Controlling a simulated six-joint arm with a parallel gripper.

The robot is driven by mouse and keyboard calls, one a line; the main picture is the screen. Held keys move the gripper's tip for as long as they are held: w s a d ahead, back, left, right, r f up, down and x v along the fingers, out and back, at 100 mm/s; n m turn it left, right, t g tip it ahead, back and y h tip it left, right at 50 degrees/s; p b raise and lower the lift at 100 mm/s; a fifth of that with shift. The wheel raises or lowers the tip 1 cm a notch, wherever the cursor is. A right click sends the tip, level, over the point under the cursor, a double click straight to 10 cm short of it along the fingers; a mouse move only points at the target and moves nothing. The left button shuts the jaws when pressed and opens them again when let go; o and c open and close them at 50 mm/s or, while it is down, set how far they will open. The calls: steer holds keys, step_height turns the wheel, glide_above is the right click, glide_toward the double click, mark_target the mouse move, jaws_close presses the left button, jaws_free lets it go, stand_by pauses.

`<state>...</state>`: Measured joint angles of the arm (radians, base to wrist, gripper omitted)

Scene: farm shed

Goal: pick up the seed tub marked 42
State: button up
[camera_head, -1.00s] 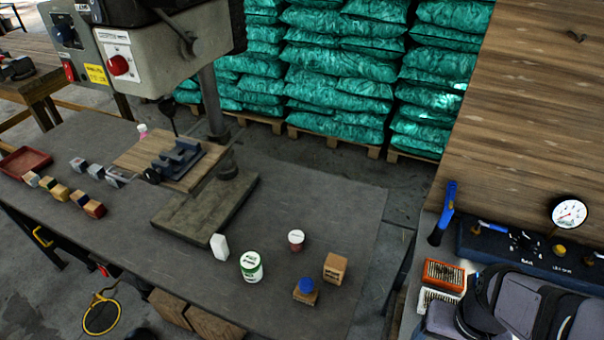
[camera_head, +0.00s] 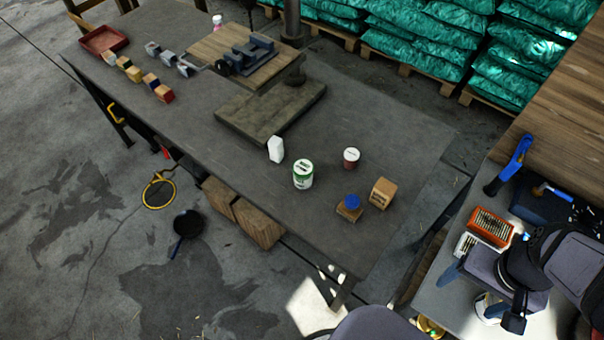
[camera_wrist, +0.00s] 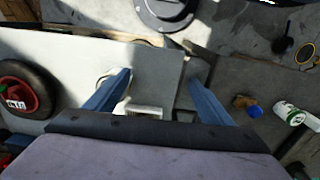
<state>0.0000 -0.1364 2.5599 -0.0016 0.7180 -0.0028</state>
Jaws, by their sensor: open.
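A white tub with a green label (camera_head: 303,174) stands upright near the right end of the dark workbench (camera_head: 350,250). A smaller dark red tub with a white lid (camera_head: 351,158) stands behind it to the right. Their markings are too small to read, so I cannot tell which is 42. The wrist view shows the green-labelled tub (camera_wrist: 290,113) at the right edge. My gripper (camera_wrist: 160,90) is open with its two blue fingers apart, nothing clearly held between them. It is over the side counter (camera_head: 430,310), well away from the tubs.
A white block (camera_head: 276,149), a wooden block (camera_head: 382,193) and a blue-topped wooden piece (camera_head: 350,207) stand near the tubs. A vise (camera_head: 250,55) and several small blocks are farther left. A red-hubbed wheel (camera_wrist: 22,92) lies left of my gripper. The bench's front right is clear.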

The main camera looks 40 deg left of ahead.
stand_by(0.4)
steer(key=shift+c, duration=0.7)
steer(key=shift+r, duration=0.15)
